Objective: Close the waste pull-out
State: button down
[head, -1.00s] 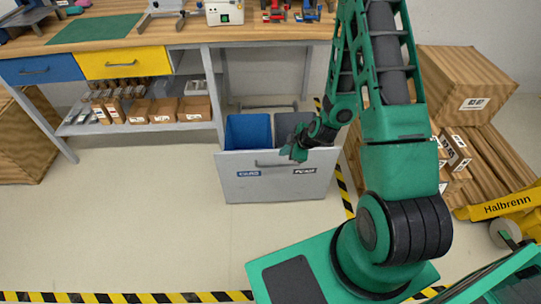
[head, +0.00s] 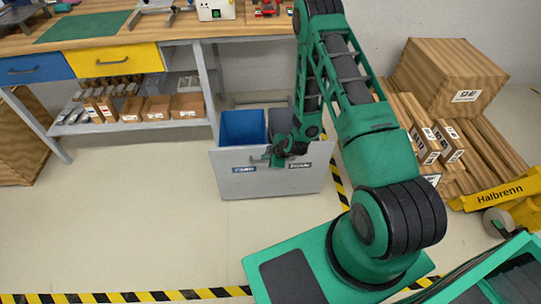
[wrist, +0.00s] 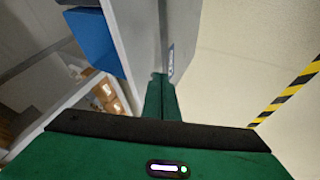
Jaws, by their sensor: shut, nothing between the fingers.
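The waste pull-out stands open below the right part of the workbench, its grey front panel (head: 232,182) out in front. A blue bin (head: 243,126) and a dark grey bin (head: 281,122) sit behind the panel. My gripper is shut and empty, at the panel's outer face by the handle. In the wrist view the closed fingers (wrist: 160,95) point at the panel (wrist: 146,35); whether they touch it I cannot tell.
The workbench (head: 195,32) has a blue drawer (head: 35,69), a yellow drawer (head: 115,60) and a shelf of small boxes (head: 155,110). Cartons (head: 450,75) and a yellow Halbrenn cart (head: 499,194) stand at right. Floor before the panel is clear, with striped tape (head: 120,297) nearer me.

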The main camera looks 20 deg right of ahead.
aim_at(260, 152)
jog(key=shift+w+d+r, duration=0.1)
jog(key=shift+w+d, duration=0.1)
jog(key=shift+w, duration=0.45)
jog(key=shift+w+d+f, duration=0.1)
jog(key=shift+w+d, duration=0.15)
jog(key=shift+w, duration=0.35)
jog(key=shift+w+d+r, duration=0.1)
jog(key=shift+w+d, duration=0.1)
jog(key=shift+w, duration=0.45)
